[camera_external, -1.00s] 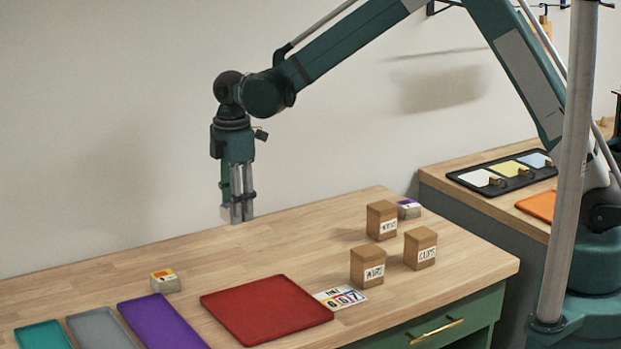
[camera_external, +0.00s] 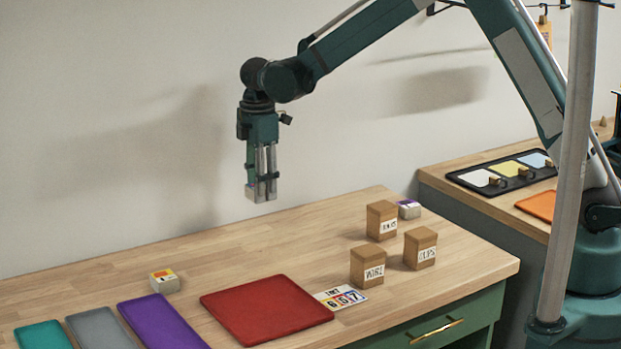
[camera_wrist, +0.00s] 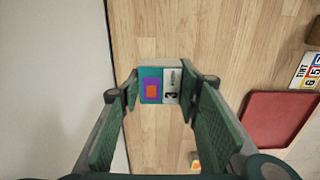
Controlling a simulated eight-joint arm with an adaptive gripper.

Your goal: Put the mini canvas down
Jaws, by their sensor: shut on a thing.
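The mini canvas (camera_wrist: 151,91) is a small block with a teal, purple and orange square picture and a white label marked 3. In the wrist view it sits between the fingertips of my gripper (camera_wrist: 161,90). In the external view my gripper (camera_external: 262,194) points down, shut on the canvas, and holds it in the air above the back of the wooden table (camera_external: 330,235). The canvas shows there only as a pale bit at the fingertips.
Another small canvas block (camera_external: 164,281) stands at left, and a purple-topped one (camera_external: 409,209) stands behind several brown boxes (camera_external: 368,268). A red tray (camera_external: 266,309), a purple tray (camera_external: 160,322), a grey tray and a teal tray lie in front. The table's back middle is clear.

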